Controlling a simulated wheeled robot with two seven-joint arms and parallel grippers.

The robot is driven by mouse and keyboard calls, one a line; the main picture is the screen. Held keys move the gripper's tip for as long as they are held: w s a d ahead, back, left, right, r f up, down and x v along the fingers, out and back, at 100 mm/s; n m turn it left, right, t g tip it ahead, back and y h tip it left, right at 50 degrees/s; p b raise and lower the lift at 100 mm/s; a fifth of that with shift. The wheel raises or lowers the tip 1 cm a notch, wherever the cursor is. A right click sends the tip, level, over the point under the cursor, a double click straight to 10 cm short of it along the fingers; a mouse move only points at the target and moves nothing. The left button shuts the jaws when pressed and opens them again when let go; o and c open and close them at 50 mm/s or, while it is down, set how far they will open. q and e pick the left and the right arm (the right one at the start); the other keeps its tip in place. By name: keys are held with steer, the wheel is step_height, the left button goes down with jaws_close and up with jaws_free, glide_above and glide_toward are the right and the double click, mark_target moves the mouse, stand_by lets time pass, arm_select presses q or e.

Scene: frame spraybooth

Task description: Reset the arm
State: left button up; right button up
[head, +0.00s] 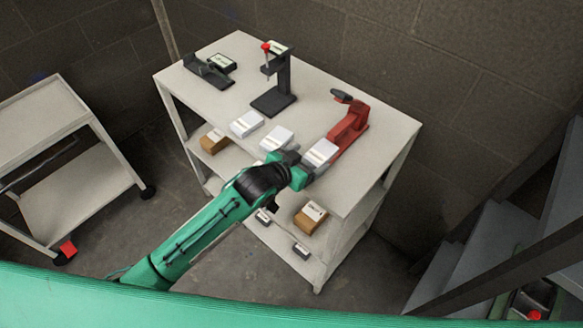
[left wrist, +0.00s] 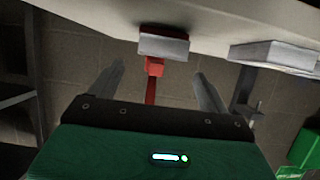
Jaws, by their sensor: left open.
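My left arm reaches from the lower left to the front edge of the white table (head: 372,161). My left gripper (head: 303,172) is at that edge, close to a white-topped block (head: 321,152) in front of a red stand (head: 350,125). In the left wrist view my left gripper (left wrist: 158,72) is open, with nothing between its two fingers. The pale block (left wrist: 164,46) and the red stand (left wrist: 154,68) show beyond the fingers there. The fingertips are hard to make out in the head view. My right gripper is not in view.
Two more white blocks (head: 246,123) (head: 277,138) lie along the front edge. A black stand (head: 275,99) and a black holder (head: 208,72) stand farther back. Lower shelves hold brown boxes (head: 311,216). A white cart (head: 48,115) is at left, grey steps (head: 478,240) at right.

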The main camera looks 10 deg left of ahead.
arm_select(q)
steer(key=b+v, duration=0.1)
steer(key=v, duration=0.6)
steer(key=shift+r, duration=0.1)
